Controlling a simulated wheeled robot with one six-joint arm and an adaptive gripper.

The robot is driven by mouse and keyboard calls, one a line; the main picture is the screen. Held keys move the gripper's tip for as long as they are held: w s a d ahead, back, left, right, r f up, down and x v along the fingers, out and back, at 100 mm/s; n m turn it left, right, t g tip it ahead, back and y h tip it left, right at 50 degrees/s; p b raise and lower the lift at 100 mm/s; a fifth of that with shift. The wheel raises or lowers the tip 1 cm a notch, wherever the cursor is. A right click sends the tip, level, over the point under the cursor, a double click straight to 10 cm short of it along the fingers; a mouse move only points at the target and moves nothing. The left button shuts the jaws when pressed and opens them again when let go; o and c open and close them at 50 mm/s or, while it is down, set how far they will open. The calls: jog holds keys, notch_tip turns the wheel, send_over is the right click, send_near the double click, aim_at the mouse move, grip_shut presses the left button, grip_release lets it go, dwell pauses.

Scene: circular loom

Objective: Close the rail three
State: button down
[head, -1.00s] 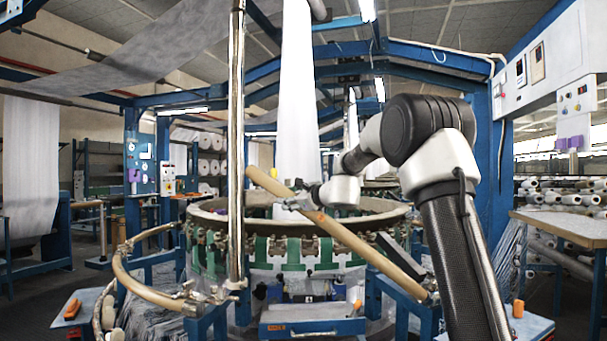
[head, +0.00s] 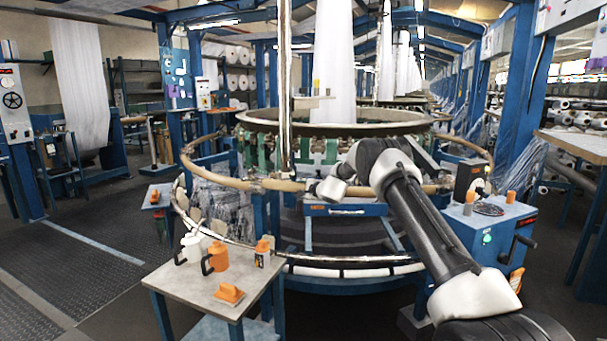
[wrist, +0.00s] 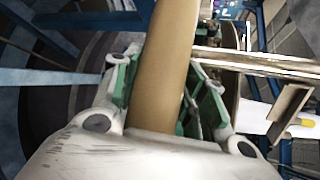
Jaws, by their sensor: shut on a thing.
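The tan front rail (head: 400,189) lies level across the front of the circular loom (head: 330,130). It appears in line with the curved left rail (head: 200,165) and the right rail (head: 478,156). Whether the ends touch is too small to tell. My gripper (head: 314,186) reaches the front rail from the right, just right of the metal post. In the wrist view, the tan bar (wrist: 165,60) runs between the green-padded jaws of my gripper (wrist: 163,85), which are shut around it. The fingertips are partly hidden in the head view.
A shiny vertical post (head: 284,80) stands at the left front of the loom. A small table (head: 180,282) with orange items stands at front left. A blue control box (head: 488,235) stands at right. The floor at left is open.

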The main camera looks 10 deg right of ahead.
notch_tip(320, 180, down, 2)
jog(key=shift+f, duration=0.15)
jog(key=shift+s+f+n, duration=0.15)
jog(key=shift+f+n, duration=0.15)
jog(key=shift+f, duration=0.4)
jog(key=c, duration=0.8)
grip_release()
jog(key=shift+f, duration=0.15)
jog(key=shift+r, duration=0.4)
jog(key=v, duration=1.1)
jog(key=shift+s+d+r, duration=0.1)
jog(key=shift+s, duration=0.3)
